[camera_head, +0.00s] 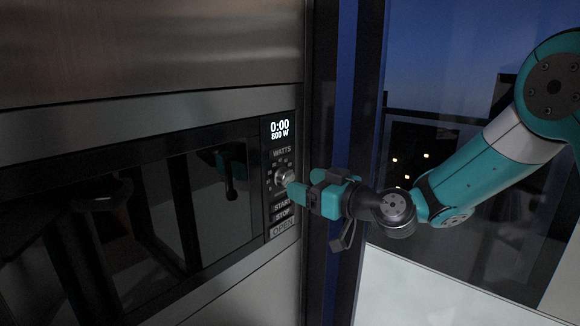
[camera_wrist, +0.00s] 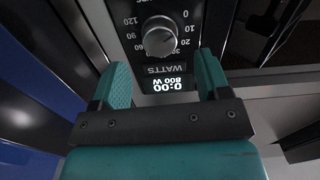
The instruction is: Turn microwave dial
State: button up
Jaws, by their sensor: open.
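The microwave (camera_head: 190,190) is built into a steel front on the left in the head view. Its round silver dial (camera_head: 283,176) sits on the narrow control panel, below the WATTS label and the display (camera_head: 279,130) reading 0:00 and 800 W. My teal gripper (camera_head: 300,188) is close in front of the panel at the dial, coming from the right. In the wrist view the dial (camera_wrist: 160,38) shows whole, beyond the fingertips and roughly centred between them. My gripper (camera_wrist: 160,80) is open with nothing between its fingers. Whether a finger touches the dial cannot be told.
START, STOP and OPEN buttons (camera_head: 282,213) lie just below the dial. A dark and blue vertical frame (camera_head: 345,110) stands right of the microwave. A large window (camera_head: 450,60) and a pale surface (camera_head: 450,290) are farther right.

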aim_at(290, 178)
jog(key=p+x, duration=0.1)
jog(key=x, duration=0.4)
jog(key=c, duration=0.9)
